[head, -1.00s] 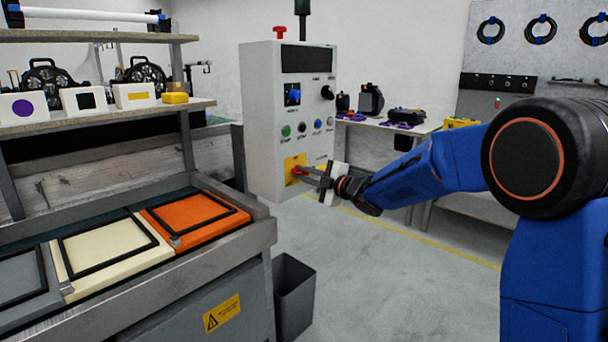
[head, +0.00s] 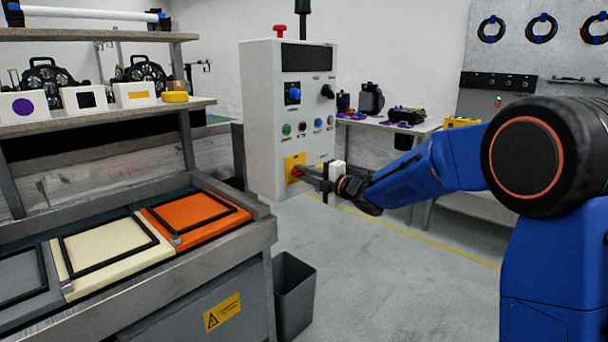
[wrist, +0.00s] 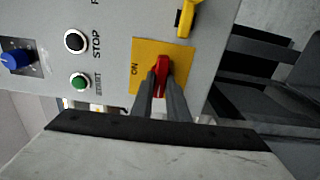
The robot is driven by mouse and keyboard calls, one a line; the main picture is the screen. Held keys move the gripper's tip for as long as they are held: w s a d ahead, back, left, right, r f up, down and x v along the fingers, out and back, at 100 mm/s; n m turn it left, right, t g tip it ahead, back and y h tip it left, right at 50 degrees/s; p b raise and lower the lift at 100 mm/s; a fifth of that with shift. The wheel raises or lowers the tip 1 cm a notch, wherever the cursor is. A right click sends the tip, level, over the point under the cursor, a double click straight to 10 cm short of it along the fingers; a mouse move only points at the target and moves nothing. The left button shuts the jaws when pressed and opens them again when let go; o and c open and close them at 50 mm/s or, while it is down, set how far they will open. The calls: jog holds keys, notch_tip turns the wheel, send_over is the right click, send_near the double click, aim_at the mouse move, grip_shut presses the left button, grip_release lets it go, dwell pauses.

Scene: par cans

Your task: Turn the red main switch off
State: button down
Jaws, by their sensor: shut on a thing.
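The red main switch (head: 295,171) sits on a yellow plate (head: 289,162) low on the grey control cabinet (head: 262,120). In the wrist view, the switch's red handle (wrist: 161,66) runs up and down the picture. The word ON is on the plate to its left, so the handle lies crosswise to that mark. My gripper (head: 303,172) reaches the switch from the right. In the wrist view, the fingers of my gripper (wrist: 161,84) are shut on the handle, one on each side. The fingers hide the handle's lower part.
Green START (wrist: 80,81) and black STOP (wrist: 75,41) buttons and a blue knob (wrist: 15,57) are on the same panel. A yellow part (wrist: 187,18) juts out near the plate. A workbench (head: 262,235) and a grey bin (head: 294,295) stand left of my arm.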

jog(key=shift+f, duration=0.15)
jog(key=c, duration=1.7)
grip_release()
jog(key=shift+s+d, duration=0.1)
jog(key=v, duration=1.7)
jog(key=shift+s+d, duration=0.1)
